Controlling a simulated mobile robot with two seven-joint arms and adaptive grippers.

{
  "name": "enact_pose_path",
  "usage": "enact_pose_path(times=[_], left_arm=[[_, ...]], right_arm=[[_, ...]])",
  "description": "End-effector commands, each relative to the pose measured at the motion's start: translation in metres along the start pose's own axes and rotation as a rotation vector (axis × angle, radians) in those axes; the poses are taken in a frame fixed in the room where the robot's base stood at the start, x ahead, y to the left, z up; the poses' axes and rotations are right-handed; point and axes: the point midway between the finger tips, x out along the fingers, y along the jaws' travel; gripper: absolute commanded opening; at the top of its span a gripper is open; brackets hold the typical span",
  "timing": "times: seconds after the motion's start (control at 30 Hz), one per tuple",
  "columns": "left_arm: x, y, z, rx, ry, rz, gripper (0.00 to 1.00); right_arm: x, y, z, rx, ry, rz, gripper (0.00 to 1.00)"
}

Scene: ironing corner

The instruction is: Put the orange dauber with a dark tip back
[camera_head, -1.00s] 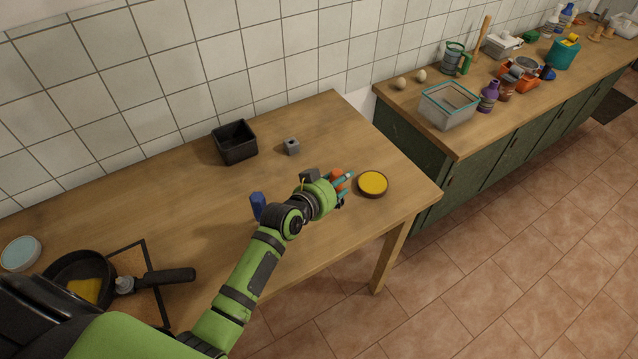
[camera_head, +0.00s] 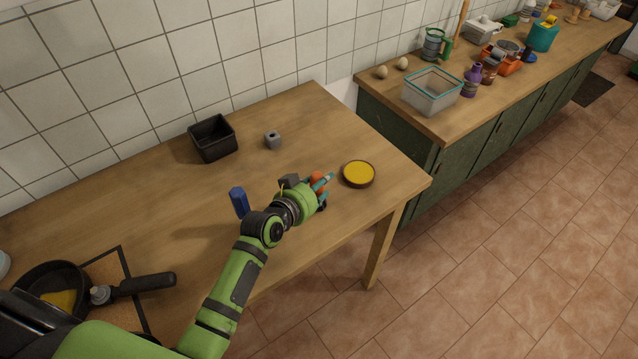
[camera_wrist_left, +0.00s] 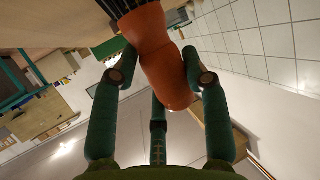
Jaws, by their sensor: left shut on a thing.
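My left gripper (camera_head: 322,188) is shut on the orange dauber (camera_head: 317,178) above the right part of the wooden table. In the left wrist view the fingers (camera_wrist_left: 160,85) close on both sides of the dauber's orange body (camera_wrist_left: 163,70). Its dark bristly tip (camera_wrist_left: 122,6) points away from the palm and is cut by the top edge. A round dish with yellow content (camera_head: 359,173) lies just right of the gripper. A small grey block with a hole in its top (camera_head: 272,140) stands behind the gripper, empty. My right gripper is out of view.
A black open box (camera_head: 213,140) stands near the wall. A blue upright piece (camera_head: 239,202) is close to the left of my arm. A pan (camera_head: 55,285) lies at the lower left. The table (camera_head: 300,110) is clear behind the grey block.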

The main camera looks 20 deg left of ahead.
Motion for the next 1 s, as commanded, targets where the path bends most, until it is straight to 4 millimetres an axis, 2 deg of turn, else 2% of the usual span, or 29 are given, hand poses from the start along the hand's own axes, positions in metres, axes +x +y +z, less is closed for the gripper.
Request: enact_pose_path(times=[0.03,0.07,0.1,0.4,0.53,1.0], left_arm=[[0.001,0.0,0.001,0.0,0.0,0.0,0.54],[0.0,0.0,0.0,0.0,0.0,0.0,0.66],[0.0,0.0,0.001,0.0,0.0,0.0,0.69],[0.0,0.0,0.001,0.0,0.0,0.0,0.69],[0.001,0.001,0.0,-0.004,0.003,0.0,0.69],[-0.061,-0.006,-0.002,0.002,0.0,0.0,0.69]], right_arm=[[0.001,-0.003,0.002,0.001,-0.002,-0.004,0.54],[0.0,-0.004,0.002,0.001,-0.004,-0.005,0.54],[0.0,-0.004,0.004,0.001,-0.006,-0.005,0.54],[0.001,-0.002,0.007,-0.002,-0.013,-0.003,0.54],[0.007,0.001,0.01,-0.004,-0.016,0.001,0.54],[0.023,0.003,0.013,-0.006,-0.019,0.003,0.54]])
